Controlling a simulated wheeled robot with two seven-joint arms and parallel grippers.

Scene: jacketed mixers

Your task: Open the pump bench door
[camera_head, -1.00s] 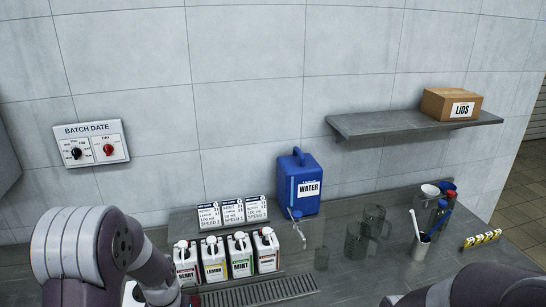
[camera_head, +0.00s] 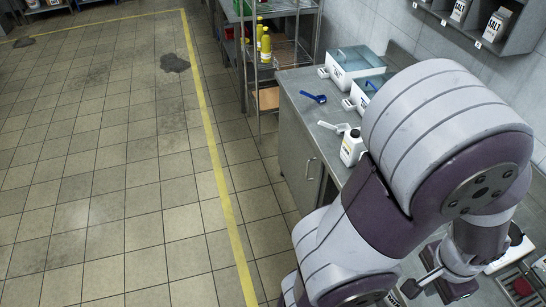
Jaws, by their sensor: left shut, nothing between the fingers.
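I cannot tell from any label whether this is the pump bench. My left gripper (camera_head: 432,287) is low at the right, below my forearm, shut and empty, and apart from the handle. My right gripper does not show.
On the bench top are a blue scoop (camera_head: 313,97), a white scoop (camera_head: 334,127), a white bottle (camera_head: 351,148) and lidded tubs (camera_head: 352,62). A wire rack (camera_head: 262,75) holds yellow bottles. Tiled floor (camera_head: 120,170) with a yellow line (camera_head: 222,185) is open at left.

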